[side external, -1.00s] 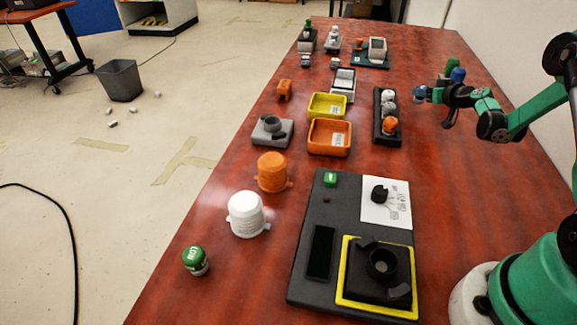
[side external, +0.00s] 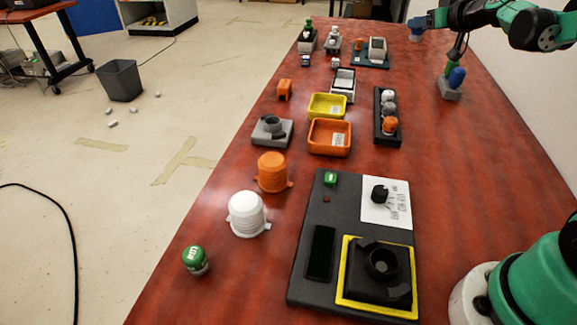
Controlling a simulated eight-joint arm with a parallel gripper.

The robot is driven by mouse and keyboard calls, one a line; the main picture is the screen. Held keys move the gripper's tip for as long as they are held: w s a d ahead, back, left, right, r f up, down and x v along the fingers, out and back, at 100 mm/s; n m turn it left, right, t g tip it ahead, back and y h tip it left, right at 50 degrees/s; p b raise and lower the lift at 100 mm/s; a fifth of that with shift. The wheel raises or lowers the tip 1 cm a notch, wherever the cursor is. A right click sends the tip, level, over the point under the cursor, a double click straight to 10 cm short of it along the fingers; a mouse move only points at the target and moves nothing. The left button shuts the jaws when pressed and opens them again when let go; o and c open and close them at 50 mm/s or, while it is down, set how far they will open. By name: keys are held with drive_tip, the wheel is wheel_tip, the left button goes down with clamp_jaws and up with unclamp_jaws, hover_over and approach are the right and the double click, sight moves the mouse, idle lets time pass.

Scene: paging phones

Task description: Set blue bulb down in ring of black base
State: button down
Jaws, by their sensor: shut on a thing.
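The black base (side external: 360,285) lies inside a yellow border on the dark panel at the front. Its raised round ring (side external: 382,262) is empty and faces up. My gripper is far behind the ring.
A grey stand (side external: 449,92) with a green piece and another blue piece (side external: 457,77) is at right. A dark tray (side external: 388,135) holds several balls. Orange (side external: 329,150) and yellow bins, a white cup (side external: 248,213) and an orange cup (side external: 272,171) stand left.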

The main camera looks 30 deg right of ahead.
drive_tip(key=s+a+f+n+y, duration=0.15)
drive_tip(key=s+a, duration=0.25)
drive_tip(key=a, duration=0.8)
drive_tip(key=s+a+f+n+y, duration=0.15)
drive_tip(key=s+a, duration=0.35)
drive_tip(key=a, duration=0.8)
drive_tip(key=w+d+r+m+h, duration=0.4)
drive_tip(key=w+d, duration=0.5)
drive_tip(key=d, duration=0.3)
drive_tip(key=w+d+f+m+g+h, duration=0.1)
drive_tip(key=w+d+m+h, duration=0.1)
drive_tip(key=d, duration=0.8)
drive_tip(key=w+d+f+m+g+h, duration=0.1)
drive_tip(key=d+m+h, duration=0.1)
drive_tip(key=d, duration=0.8)
wheel_tip(320, 180, down, 14)
drive_tip(key=shift+w+f, duration=0.15)
drive_tip(key=shift+f, duration=2.15)
